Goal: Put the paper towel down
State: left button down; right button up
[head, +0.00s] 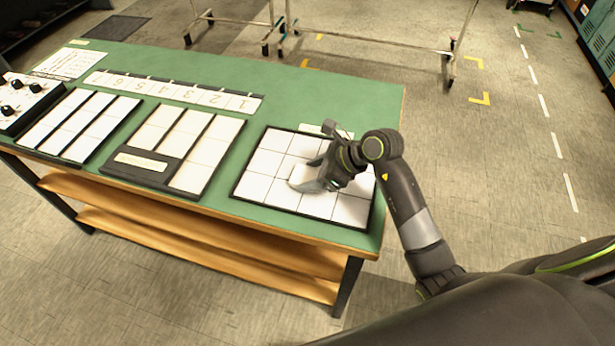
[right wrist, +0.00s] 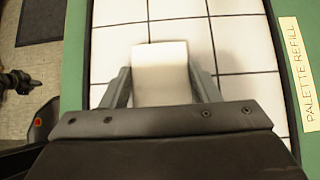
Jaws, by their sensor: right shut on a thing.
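My right gripper (head: 312,180) is low over the white tiled panel (head: 258,162) at the right end of the green table. It is shut on a white paper towel (right wrist: 160,72), which sits between the two fingers in the right wrist view. In the head view the towel (head: 301,174) shows only partly, white against white tiles and partly covered by the fingers. I cannot tell whether it touches the tiles.
The green table (head: 335,91) also carries two more white-tiled panels (head: 175,146), a numbered strip (head: 172,89) and a knob box (head: 25,97). Wheeled racks (head: 375,42) stand behind. The floor at right is open.

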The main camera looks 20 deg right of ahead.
aim_at(313, 177)
jog(key=shift+c, duration=1)
notch_tip(313, 177, up, 10)
jog(key=s+d+r+p, duration=0.1)
jog(key=s+d+r, duration=0.1)
jog(key=s, duration=0.3)
jog(key=s+d+r+p, duration=0.1)
jog(key=s+d+r, duration=0.1)
jog(key=s, duration=0.3)
jog(key=shift+s+r, duration=0.2)
jog(key=shift+r, duration=0.1)
